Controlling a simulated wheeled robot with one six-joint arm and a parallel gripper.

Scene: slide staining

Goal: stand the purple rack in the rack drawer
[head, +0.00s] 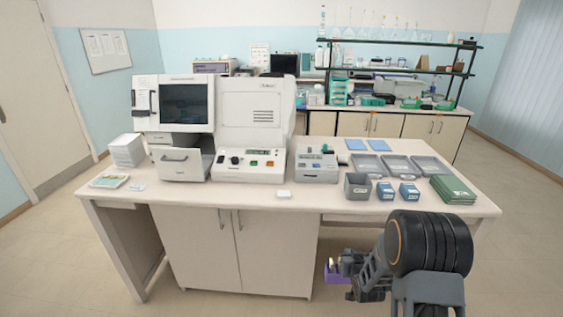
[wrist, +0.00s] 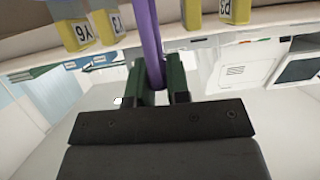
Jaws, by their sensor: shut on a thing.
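The purple rack (head: 333,275) hangs low in front of the bench in the head view. My gripper (head: 345,268) is beside it, partly hidden by my arm. In the wrist view the rack's purple bar (wrist: 151,45) runs between the two dark green fingers of my gripper (wrist: 160,85), which is shut on it. Slides with yellow labels (wrist: 78,35) show at both sides of the bar. A drawer (head: 180,163) with a handle stands pulled out at the lower left of the white machine (head: 250,120) on the bench. I cannot see its floor clearly.
On the bench (head: 240,198), a grey device (head: 316,165) stands right of the machine. Grey trays (head: 398,165), blue boxes (head: 385,191), a dark grey bin (head: 357,187) and a green stack (head: 453,190) fill the right side.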

